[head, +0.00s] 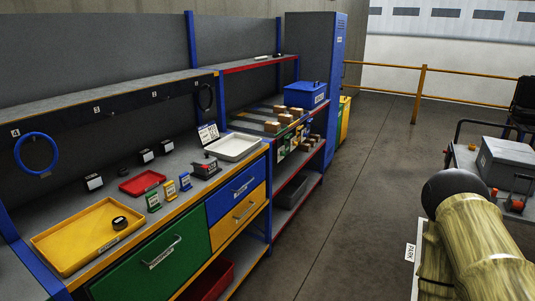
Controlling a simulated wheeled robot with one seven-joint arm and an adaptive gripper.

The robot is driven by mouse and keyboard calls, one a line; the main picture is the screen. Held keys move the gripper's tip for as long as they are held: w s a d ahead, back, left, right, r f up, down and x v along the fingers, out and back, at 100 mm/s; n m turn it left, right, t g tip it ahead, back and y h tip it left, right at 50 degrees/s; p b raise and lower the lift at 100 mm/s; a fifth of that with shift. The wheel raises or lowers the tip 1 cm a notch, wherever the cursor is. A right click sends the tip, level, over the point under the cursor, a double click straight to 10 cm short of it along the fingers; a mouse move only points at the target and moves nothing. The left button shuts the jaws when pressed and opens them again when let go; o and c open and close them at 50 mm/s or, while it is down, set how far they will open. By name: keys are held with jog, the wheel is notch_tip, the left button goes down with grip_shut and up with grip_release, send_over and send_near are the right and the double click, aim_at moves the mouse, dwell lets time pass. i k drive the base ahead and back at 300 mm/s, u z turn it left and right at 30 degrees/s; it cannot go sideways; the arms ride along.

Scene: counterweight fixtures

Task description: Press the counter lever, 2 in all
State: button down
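A small grey device with a dark top and a little red on it (204,167) stands on the workbench in the head view. It sits near the front edge, left of the white tray. It looks like the counter, but its lever is too small to make out, and no count can be read. A white printed card (208,133) stands behind it. My gripper is not in view, so its state and its distance from the device do not show.
A yellow tray (75,238), red tray (139,184), white tray (233,147) and small coloured stands (170,188) share the bench. A blue ring (36,152) hangs at left. A cart with a grey box (508,160) stands at right. The central floor is clear.

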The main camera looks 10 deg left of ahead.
aim_at(204, 166)
jog(key=z, duration=0.3)
jog(key=i, duration=0.6)
jog(key=u, duration=0.6)
jog(key=i, duration=0.8)
jog(key=u, duration=0.9)
